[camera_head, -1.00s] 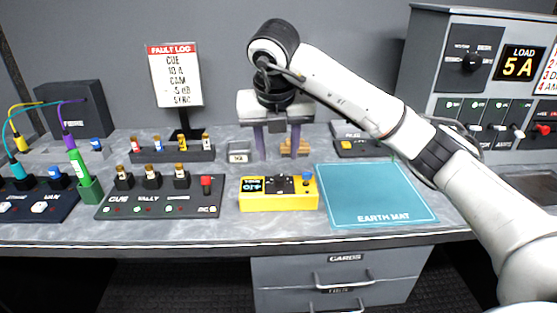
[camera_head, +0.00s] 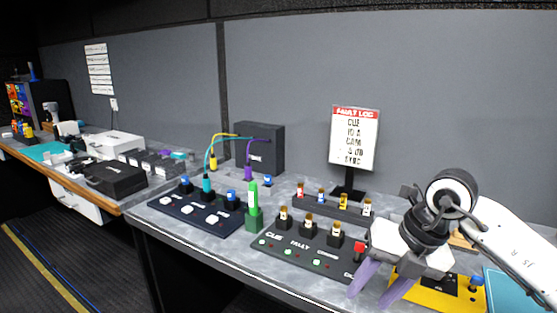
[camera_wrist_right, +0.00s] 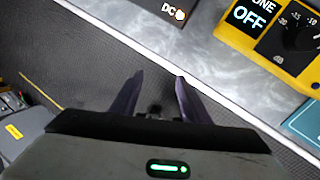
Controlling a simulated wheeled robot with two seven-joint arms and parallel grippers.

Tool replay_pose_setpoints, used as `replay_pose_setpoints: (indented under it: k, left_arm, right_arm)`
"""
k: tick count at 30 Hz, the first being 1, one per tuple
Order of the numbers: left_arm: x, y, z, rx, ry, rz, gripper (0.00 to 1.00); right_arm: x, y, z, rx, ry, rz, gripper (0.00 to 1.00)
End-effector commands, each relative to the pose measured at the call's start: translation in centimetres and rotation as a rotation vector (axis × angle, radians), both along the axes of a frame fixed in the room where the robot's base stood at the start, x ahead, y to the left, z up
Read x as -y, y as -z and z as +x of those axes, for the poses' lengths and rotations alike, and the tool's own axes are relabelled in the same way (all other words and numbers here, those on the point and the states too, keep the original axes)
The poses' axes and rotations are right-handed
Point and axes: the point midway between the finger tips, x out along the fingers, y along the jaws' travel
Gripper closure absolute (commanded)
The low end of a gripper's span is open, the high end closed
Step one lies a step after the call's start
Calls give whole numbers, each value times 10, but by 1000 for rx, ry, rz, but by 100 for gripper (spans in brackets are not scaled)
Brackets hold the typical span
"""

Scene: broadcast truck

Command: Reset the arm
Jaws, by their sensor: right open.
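My right arm comes in from the right in the head view. Its gripper (camera_head: 378,288) has two purple fingers pointing down, spread apart with nothing between them. It is in front of the yellow tone box (camera_head: 441,291) and hides part of it. In the right wrist view the open fingers (camera_wrist_right: 157,92) reach over the dark floor by the bench's front edge, and the tone box (camera_wrist_right: 256,22) reads OFF at the upper right. My left gripper is not in view.
A black cue/tally panel (camera_head: 300,252) lies just left of the gripper. A fault log sign (camera_head: 354,138) stands behind it. A blue panel (camera_head: 196,209), a green holder with a pen (camera_head: 253,213) and a black box with cables (camera_head: 262,146) are further left. A second bench (camera_head: 60,165) stands far left.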

Motion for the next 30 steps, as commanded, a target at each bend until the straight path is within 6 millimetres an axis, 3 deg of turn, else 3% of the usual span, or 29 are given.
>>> replay_pose_setpoints:
  k: [1, 3, 6, 9, 12, 16, 19, 22, 24, 26, 30]
  left_arm:
    - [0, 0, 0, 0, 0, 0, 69]
    - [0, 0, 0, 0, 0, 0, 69]
    - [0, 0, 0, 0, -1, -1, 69]
    - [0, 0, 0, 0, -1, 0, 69]
    - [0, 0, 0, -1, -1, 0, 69]
    - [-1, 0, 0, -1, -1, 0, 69]
    - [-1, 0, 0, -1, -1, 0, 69]
    - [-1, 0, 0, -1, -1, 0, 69]
    - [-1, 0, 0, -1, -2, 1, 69]
    - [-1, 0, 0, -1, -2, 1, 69]
    - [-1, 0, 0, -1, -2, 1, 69]
  right_arm:
    - [-36, 17, -16, -37, -71, 125, 58]
    - [-85, 26, -38, -74, -150, 323, 58]
    - [-151, 20, -71, -123, -205, 667, 58]
    - [-193, -4, -89, -152, -153, 1019, 58]
    - [-205, -28, -87, -167, 6, 1338, 58]
    - [-183, -29, -61, -174, 365, 1657, 58]
    - [-144, 5, -39, -178, 738, 1796, 58]
    - [-101, 68, -35, -197, 1137, 1819, 58]
    - [-76, 114, -44, -219, 1381, 1782, 58]
    - [-59, 154, -59, -245, 1571, 1726, 58]
    - [-31, 238, -115, -326, 1946, 1540, 58]
